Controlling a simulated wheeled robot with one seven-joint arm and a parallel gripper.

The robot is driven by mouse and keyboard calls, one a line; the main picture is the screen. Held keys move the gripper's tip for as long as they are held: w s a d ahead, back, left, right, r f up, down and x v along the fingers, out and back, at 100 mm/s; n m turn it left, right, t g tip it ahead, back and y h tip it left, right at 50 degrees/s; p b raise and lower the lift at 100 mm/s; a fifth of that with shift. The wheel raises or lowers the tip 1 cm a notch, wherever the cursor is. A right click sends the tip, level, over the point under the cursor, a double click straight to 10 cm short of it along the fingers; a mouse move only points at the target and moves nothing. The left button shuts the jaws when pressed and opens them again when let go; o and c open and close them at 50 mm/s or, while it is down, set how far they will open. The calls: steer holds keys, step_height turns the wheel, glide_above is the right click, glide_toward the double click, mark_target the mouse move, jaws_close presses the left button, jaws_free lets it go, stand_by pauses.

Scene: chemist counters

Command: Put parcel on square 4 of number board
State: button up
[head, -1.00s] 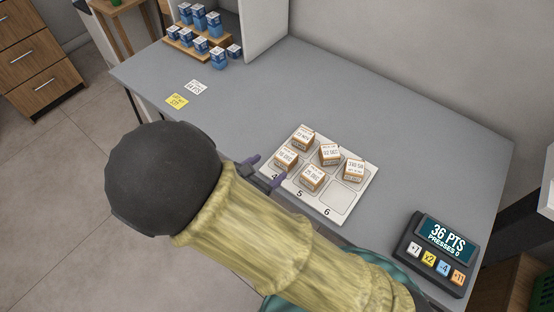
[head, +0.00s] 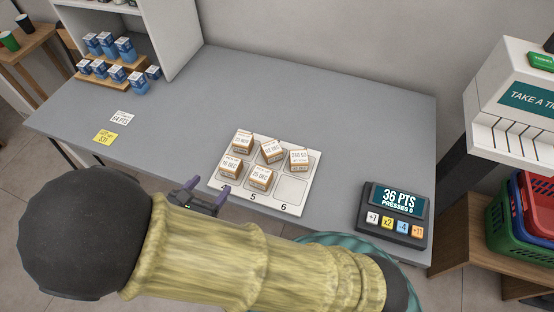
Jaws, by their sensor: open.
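The white number board (head: 275,204) lies on the grey counter, with the numbers 4, 5 and 6 along its front edge. A small cardboard parcel with a white label (head: 235,166) sits on square 4 at the front left. Another parcel (head: 261,177) sits on square 5, and square 6 (head: 291,188) is bare. Three more parcels stand in the back row, the left one (head: 242,143), the middle one (head: 271,151) and the right one (head: 299,160). My gripper (head: 207,188) is open and empty, its purple fingers just off the board's front left corner, apart from the parcels.
A keypad device (head: 392,214) reading 36 PTS stands right of the board. Blue-and-white boxes (head: 108,68) stand on a wooden step at the back left. A white card (head: 122,117) and a yellow card (head: 105,137) lie left. The counter between is clear.

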steer(key=d+m+g, duration=0.1)
steer(key=d+m, duration=0.1)
steer(key=d, duration=0.1)
steer(key=w+d+m+g+h, duration=0.1)
steer(key=d+g, duration=0.1)
steer(key=w+d+m+g+h, duration=0.1)
steer(key=d+m, duration=0.1)
steer(key=d, duration=0.1)
steer(key=shift+w+d+m+g, duration=0.25)
steer(key=shift+d+m+g, duration=0.05)
steer(key=d+m+g, duration=0.2)
steer(key=d, duration=0.1)
steer(key=d+m+g, duration=0.2)
steer(key=d+m, duration=0.1)
steer(key=d+m+g, duration=0.1)
steer(key=d+m, duration=0.2)
steer(key=shift+s+r+g+y, duration=0.2)
steer(key=shift+r+g+y, duration=0.05)
steer(key=shift+g+y, duration=0.15)
steer(key=d+r+m+y, duration=0.3)
steer(key=d+m, duration=0.3)
steer(key=m, duration=0.3)
steer(key=w+d+r+m+y, duration=0.1)
steer(key=d+r+m+y, duration=0.2)
steer(key=d+m, duration=0.3)
steer(key=m, duration=0.2)
steer(key=shift+d+m+y, duration=0.15)
steer(key=shift+m+y, duration=0.15)
steer(key=shift+m, duration=0.1)
